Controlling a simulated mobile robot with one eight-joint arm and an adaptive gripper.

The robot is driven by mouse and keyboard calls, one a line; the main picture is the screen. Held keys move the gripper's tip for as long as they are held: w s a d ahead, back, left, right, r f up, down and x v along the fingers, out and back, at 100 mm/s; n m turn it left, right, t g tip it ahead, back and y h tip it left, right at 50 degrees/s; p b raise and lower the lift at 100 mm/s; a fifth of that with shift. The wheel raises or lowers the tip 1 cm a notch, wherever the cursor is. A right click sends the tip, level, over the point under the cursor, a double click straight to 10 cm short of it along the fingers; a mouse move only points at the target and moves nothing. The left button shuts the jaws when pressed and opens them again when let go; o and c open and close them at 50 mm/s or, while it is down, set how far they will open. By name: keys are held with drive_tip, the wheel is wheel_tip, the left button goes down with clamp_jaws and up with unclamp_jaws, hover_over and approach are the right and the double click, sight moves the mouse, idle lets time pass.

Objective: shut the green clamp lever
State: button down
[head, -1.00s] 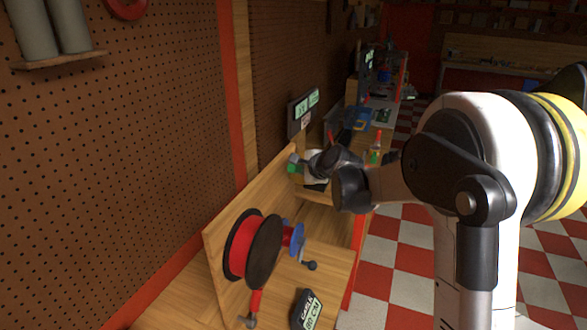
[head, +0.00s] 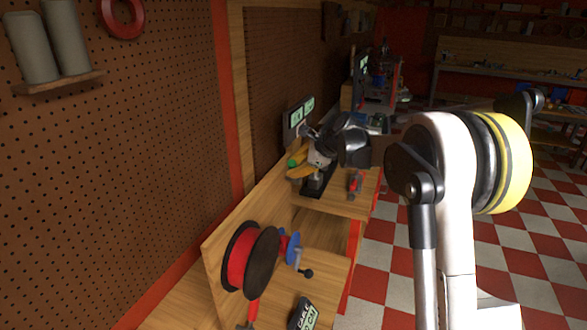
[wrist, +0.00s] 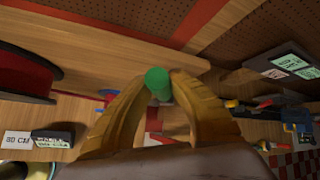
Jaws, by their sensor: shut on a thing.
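The green clamp lever's end (wrist: 158,82) shows as a green knob between the two yellow fingertips in the wrist view. In the head view a bit of the green lever (head: 297,161) shows at the back of the wooden bench. My gripper (wrist: 160,88) is shut on the green lever, one finger on each side of it. It also shows in the head view (head: 298,172), reaching left over the bench. The rest of the lever and its clamp are mostly hidden by my gripper and wrist.
A red cable spool (head: 240,258) stands on the nearer bench, with a blue clamp (head: 293,250) beside it. A small black display (head: 303,314) lies in front. Display screens (head: 297,117) stand behind my gripper. A red-handled tool (head: 355,183) is at the bench's right side.

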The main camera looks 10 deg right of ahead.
drive_tip(key=c, duration=1.2)
unclamp_jaws()
drive_tip(key=shift+w, duration=0.15)
drive_tip(key=v, duration=1.2)
